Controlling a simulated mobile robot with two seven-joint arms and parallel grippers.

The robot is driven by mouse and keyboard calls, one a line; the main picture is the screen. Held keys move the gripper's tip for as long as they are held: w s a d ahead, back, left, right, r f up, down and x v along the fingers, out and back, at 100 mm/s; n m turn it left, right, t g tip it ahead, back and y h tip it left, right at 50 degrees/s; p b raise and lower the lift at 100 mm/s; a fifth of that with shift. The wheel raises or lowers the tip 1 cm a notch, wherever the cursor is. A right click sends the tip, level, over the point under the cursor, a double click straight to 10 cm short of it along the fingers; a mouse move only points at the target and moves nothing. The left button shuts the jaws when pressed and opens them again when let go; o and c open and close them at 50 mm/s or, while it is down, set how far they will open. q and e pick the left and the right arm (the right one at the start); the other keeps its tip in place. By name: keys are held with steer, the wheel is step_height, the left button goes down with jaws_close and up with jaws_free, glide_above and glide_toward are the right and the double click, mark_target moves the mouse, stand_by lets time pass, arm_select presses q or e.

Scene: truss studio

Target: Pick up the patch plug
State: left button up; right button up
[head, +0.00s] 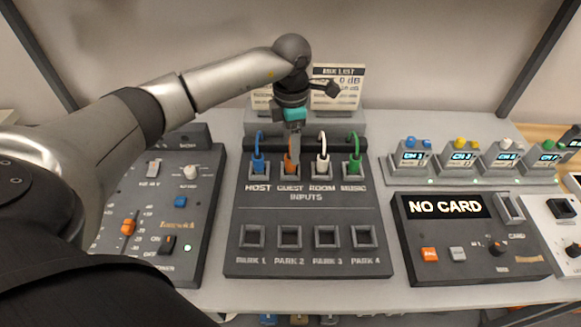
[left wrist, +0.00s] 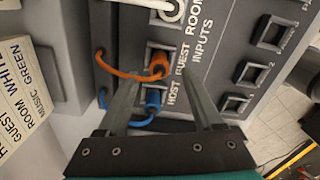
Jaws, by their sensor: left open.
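The patch panel (head: 308,225) holds a blue plug (head: 258,162) at HOST, an orange plug (head: 287,165) at GUEST, a white plug (head: 322,162) at ROOM and a green plug (head: 355,162) at MUSIC. My left gripper (head: 294,158) points down over the GUEST socket and partly covers the orange plug. In the left wrist view my left gripper (left wrist: 160,78) is open. The orange plug (left wrist: 158,66) shows at its fingertips, and the blue plug (left wrist: 152,101) shows between the fingers. I cannot tell if a finger touches the orange plug. My right gripper is out of view.
The empty PARK sockets (head: 290,237) line the panel's front. A fader console (head: 150,225) stands at left under my arm. A NO CARD unit (head: 468,240) and a row of small labelled displays (head: 470,165) stand at right. A mix list sign (head: 340,85) stands behind.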

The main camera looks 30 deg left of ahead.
mark_target(290, 165)
arm_select(q)
step_height(290, 165, down, 5)
steer(key=shift+r+b, duration=0.1)
steer(key=shift+b, duration=0.2)
steer(key=shift+c, duration=0.4)
steer(key=shift+a+r, duration=0.1)
jaws_close()
